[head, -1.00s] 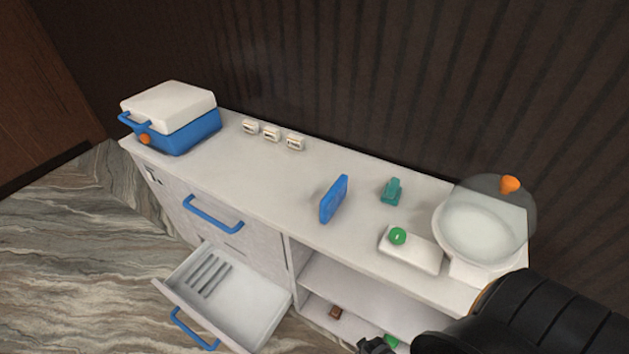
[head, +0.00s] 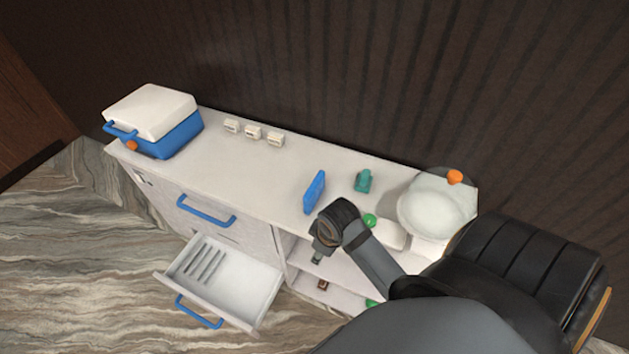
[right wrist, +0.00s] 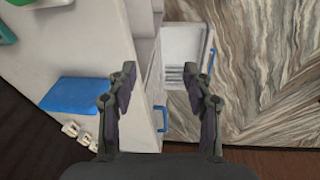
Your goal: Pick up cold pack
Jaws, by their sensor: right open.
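The cold pack, a flat blue slab (head: 314,192), stands on edge on the counter top (head: 240,165), right of the middle. It also shows in the right wrist view as a blue rectangle (right wrist: 80,93), left of the fingers. My right gripper (head: 318,256) is in front of the counter, close to the cold pack in the head view but not touching it. In the right wrist view its fingers (right wrist: 168,72) are apart with nothing between them. My left gripper is in neither view.
An open drawer (head: 262,295) juts out below the counter's left half. A blue cooler box with a white lid (head: 165,130) stands at the left end.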

